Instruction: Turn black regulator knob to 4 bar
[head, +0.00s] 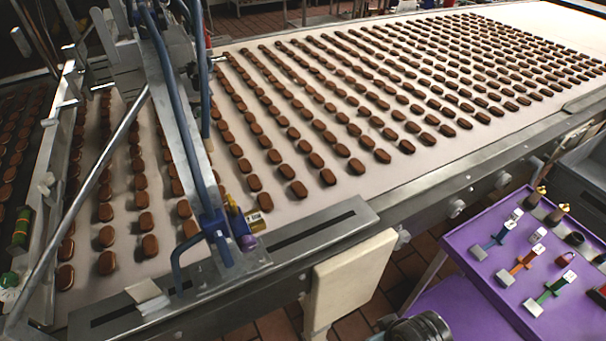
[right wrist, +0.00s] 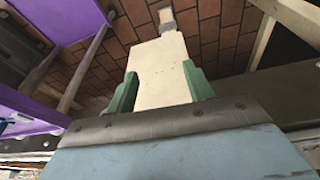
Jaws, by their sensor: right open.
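I cannot make out the black regulator knob or a bar scale for certain. A small yellow, blue and purple assembly (head: 240,226) sits at the conveyor's near edge in the head view. On the purple cart, a small dark round part (head: 574,238) shows at the right, too small to identify. In the right wrist view, my right gripper (right wrist: 160,68) has its two green fingers apart. A cream panel (right wrist: 160,85) shows between them; I cannot tell whether they touch it. My left gripper is not in view.
A conveyor (head: 400,165) carries many brown biscuits in rows. Its metal near rail (head: 440,160) runs diagonally. A cream box (head: 350,280) hangs at its front. The purple cart (head: 490,285) holds several coloured-handled tools. Blue pipes and a metal frame rise at left. Tiled floor shows between.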

